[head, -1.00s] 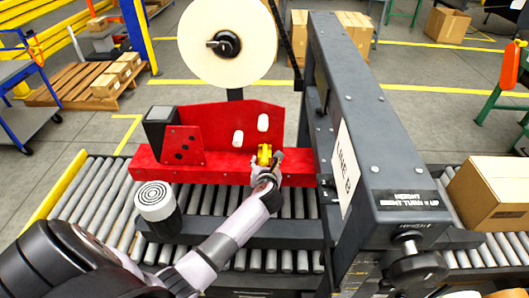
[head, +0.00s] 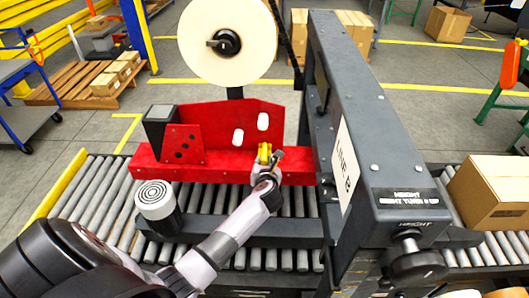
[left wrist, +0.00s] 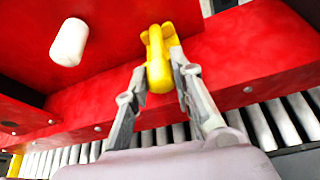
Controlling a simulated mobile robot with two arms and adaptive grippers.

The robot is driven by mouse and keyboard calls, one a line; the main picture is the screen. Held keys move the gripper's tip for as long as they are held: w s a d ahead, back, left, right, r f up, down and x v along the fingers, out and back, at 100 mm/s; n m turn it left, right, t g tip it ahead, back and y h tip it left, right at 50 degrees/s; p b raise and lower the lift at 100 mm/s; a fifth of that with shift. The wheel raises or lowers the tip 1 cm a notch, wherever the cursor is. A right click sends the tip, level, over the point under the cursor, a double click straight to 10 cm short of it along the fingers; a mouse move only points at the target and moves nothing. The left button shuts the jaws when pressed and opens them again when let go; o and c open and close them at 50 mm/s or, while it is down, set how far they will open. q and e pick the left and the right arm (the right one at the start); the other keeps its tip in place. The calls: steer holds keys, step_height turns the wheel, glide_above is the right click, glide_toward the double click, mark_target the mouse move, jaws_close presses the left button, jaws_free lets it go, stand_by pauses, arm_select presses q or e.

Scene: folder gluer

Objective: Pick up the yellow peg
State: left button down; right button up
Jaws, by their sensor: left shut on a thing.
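The yellow peg (head: 264,152) is at the front of the red machine panel, above the red beam. In the left wrist view the peg (left wrist: 158,62) sits between the two fingertips, with a wider winged part at its far end. My left gripper (head: 268,160) is shut on the peg; in the left wrist view the gripper (left wrist: 158,76) has a finger on each side of it. Whether the peg still touches the red panel I cannot tell. My right gripper is not in view.
Two white rollers (head: 263,121) stick out of the red panel (head: 225,120) near the peg. A grey machine frame (head: 375,130) stands close on the right. A roller conveyor (head: 100,195) runs below. A cardboard box (head: 490,190) sits at the far right.

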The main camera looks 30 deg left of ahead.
arm_select(q)
steer(key=shift+s+d+r, duration=0.1)
steer(key=shift+s+d+r, duration=0.1)
steer(key=shift+s+r, duration=0.05)
step_height(320, 180, up, 6)
steer(key=b, duration=0.2)
steer(key=s+d+b, duration=0.2)
steer(key=s+d, duration=0.3)
steer(key=s, duration=0.3)
steer(key=s+d+b, duration=0.3)
steer(key=s+d, duration=0.2)
steer(key=s, duration=0.3)
steer(key=shift+s+r, duration=0.3)
